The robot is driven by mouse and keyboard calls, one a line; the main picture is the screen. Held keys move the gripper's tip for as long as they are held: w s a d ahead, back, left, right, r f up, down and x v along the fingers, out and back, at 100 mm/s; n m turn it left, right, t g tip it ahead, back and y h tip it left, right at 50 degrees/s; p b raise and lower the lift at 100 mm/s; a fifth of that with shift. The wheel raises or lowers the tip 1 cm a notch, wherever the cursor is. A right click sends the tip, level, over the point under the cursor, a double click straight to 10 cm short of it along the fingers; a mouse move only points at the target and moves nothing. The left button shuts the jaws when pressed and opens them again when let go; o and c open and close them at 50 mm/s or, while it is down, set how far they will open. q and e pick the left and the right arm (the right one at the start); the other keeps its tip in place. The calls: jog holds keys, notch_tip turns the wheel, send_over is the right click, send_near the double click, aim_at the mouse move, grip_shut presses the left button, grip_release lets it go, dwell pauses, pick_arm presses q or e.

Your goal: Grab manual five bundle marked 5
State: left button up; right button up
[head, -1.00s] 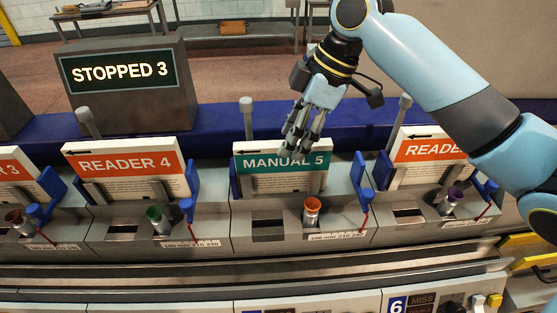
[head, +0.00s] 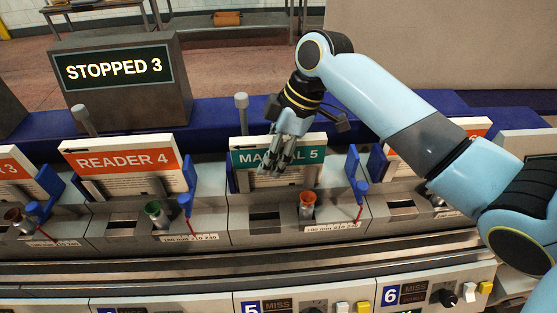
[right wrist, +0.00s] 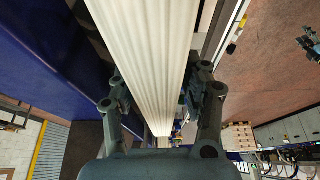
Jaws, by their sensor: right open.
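The bundle marked MANUAL 5 (head: 246,158) has a teal label and white pages. It stands upright in its slot between grey prongs and a blue side arm. My right gripper (head: 279,160) is open and comes down from above over its top edge, covering the middle of the label. In the right wrist view the white page edges (right wrist: 150,60) run between the two open fingers (right wrist: 160,92), one on each side. Whether either finger touches the pages is unclear. My left gripper is not in view.
A READER 4 bundle (head: 130,163) with an orange label stands to the left. Another orange-labelled bundle is partly behind my right arm. An orange-topped knob (head: 307,203) stands in front of MANUAL 5, and a grey post (head: 242,120) behind it. A STOPPED 3 display (head: 116,70) stands behind.

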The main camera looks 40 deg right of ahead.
jog(key=shift+f, duration=0.25)
dwell(0.3)
grip_shut()
